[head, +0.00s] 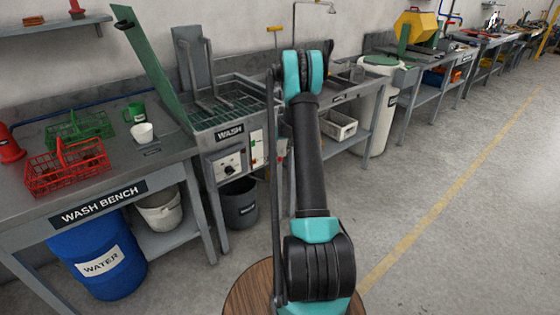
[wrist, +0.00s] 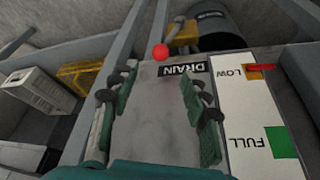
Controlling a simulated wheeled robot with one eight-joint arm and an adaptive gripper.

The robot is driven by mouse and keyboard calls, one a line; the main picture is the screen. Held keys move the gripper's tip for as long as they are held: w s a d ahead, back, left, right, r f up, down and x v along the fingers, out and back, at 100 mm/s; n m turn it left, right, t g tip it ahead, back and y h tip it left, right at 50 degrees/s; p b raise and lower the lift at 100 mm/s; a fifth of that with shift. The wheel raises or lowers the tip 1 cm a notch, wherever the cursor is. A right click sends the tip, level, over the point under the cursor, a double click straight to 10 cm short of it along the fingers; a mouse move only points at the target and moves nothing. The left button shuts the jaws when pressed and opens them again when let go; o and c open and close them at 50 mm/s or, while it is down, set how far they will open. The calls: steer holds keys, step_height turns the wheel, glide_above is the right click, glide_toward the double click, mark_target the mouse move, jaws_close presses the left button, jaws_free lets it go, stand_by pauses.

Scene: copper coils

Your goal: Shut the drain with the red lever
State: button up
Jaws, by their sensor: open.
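In the wrist view my gripper (wrist: 161,80) is open, with its green-padded fingers apart over a grey metal panel and nothing between the pads. The red ball knob (wrist: 160,51) of the lever shows just past the fingertips, roughly between their lines. I cannot tell how far it is in depth, and its shaft is not clear. A black DRAIN label (wrist: 183,69) sits right beside the knob. In the head view the wash unit (head: 229,133) stands left of my arm, which hides my gripper and the lever.
A white gauge strip (wrist: 250,125) marked LOW and FULL lies right of the fingers, its red pointer (wrist: 262,68) near LOW. A dark bucket (head: 240,204) stands under the wash unit. The wash bench (head: 150,178) is at left. Open floor (head: 480,220) lies to the right.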

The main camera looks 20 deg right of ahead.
mark_target(280, 158)
steer(key=x, duration=1.1)
jaws_close()
